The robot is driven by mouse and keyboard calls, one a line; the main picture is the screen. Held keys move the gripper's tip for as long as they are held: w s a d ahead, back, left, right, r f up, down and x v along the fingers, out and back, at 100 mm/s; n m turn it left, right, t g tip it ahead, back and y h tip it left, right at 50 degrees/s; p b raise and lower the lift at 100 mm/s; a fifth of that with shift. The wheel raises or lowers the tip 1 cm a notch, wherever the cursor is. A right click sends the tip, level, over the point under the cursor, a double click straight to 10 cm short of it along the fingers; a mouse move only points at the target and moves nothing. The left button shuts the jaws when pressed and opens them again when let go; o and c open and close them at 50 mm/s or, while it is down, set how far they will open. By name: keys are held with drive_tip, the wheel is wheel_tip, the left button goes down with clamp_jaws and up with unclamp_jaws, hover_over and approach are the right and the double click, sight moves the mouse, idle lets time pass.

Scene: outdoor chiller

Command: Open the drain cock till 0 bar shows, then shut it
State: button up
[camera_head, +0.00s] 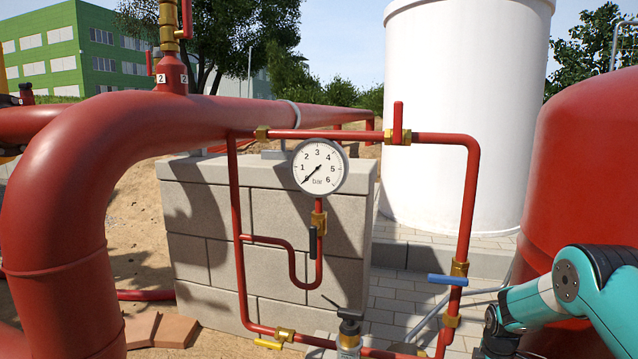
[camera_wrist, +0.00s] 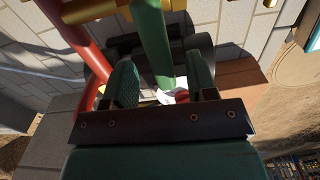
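The pressure gauge (camera_head: 320,166) in the head view has a white dial marked in bar. Its needle points lower left, at the zero end of the scale. In the wrist view my gripper (camera_wrist: 164,85) is open, with its two dark fingers on either side of a green lever (camera_wrist: 150,40). Gaps seem to show between lever and fingers; contact is unclear. A brass fitting (camera_wrist: 90,10) is near the lever's upper end. The head view shows my arm at lower right, but not the gripper or green lever. No label shows which valve is the drain cock.
Other levers on the red pipework are black under the gauge (camera_head: 312,243), red at top (camera_head: 398,122), blue at right (camera_head: 447,280) and yellow at lower left (camera_head: 267,344). A block wall (camera_head: 200,220) stands behind; a red tank (camera_head: 590,170) is at right.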

drive_tip(key=o, duration=0.5)
drive_tip(key=shift+c, duration=0.2)
wheel_tip(320, 180, up, 7)
drive_tip(key=p, duration=0.5)
drive_tip(key=shift+s, duration=0.1)
